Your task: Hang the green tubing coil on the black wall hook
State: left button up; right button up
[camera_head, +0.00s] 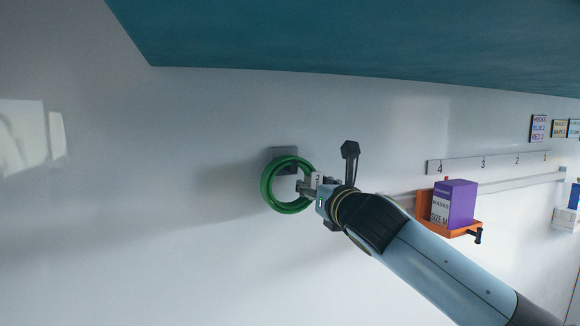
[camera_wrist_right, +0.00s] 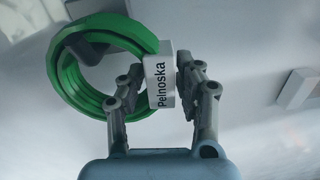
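The green tubing coil (camera_head: 270,188) is against the wall in the head view, its ring around the black wall hook (camera_head: 284,168). In the right wrist view the green coil (camera_wrist_right: 72,82) fills the upper left, and the dark hook (camera_wrist_right: 88,46) shows inside its ring. Whether the coil's weight rests on the hook cannot be seen. A white tag (camera_wrist_right: 160,82) reading "Pelnoska" is on the coil's right side. My left gripper is not in view.
An orange shelf (camera_head: 462,230) with a purple box (camera_head: 456,204) is on the wall to the right, near the arm. A numbered rail (camera_head: 498,162) runs above it. The wall to the left of the coil is clear.

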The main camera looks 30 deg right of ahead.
jog(key=shift+o, duration=0.8)
jog(key=v, duration=1.2)
